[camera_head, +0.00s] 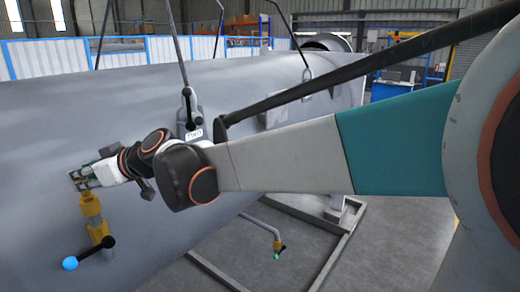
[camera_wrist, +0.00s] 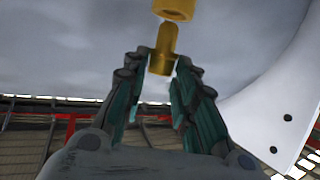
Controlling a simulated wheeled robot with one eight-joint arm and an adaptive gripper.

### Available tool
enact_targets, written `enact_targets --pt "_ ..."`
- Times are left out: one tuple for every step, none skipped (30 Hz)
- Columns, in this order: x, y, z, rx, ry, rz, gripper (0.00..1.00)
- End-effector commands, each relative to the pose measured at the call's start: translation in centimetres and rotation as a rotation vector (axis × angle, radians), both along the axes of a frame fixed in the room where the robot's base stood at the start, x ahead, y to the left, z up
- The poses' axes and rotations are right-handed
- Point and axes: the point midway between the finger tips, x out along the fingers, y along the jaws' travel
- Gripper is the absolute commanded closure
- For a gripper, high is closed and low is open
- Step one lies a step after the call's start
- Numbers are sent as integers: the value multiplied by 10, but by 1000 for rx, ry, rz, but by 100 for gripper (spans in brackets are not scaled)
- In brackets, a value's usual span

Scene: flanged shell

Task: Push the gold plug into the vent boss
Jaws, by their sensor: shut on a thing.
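My gripper (camera_wrist: 162,62) is shut on the gold plug (camera_wrist: 163,45), which sits between its teal fingertips in the wrist view. A wider gold fitting (camera_wrist: 173,9), probably the vent boss, is at the top edge of that view, just past the plug's far end. The two look nearly in line; I cannot tell whether they touch. In the head view my gripper (camera_head: 82,178) is at the left, close to the grey shell, just above a gold fitting (camera_head: 91,204). The plug is too small to make out there.
Below the gold fitting is a valve with a black lever and blue knob (camera_head: 70,263). A lifting shackle (camera_head: 190,108) and slings rise from the grey shell (camera_head: 150,95).

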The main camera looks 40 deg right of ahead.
Motion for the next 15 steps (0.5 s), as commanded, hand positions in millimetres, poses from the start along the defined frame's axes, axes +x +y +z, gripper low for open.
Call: enact_targets --pt "-2 0 -2 0 0 0 94" --pt "-2 0 -3 0 0 0 94" --pt "-2 0 -4 0 0 0 94" --pt "-2 0 -4 0 0 0 94" --pt "-2 0 -5 0 0 0 94" --pt "-2 0 -6 0 0 0 94" --pt "-2 0 -7 0 0 0 94" --pt "-2 0 -7 0 0 0 94" --pt "-2 0 -8 0 0 0 94" --pt "-2 0 -9 0 0 0 94" --pt "-2 0 -9 0 0 0 94" --pt "-2 0 -10 0 0 0 94" --pt "-2 0 -11 0 0 0 94" --pt "-2 0 -12 0 0 0 94" --pt "-2 0 -13 0 0 0 94"
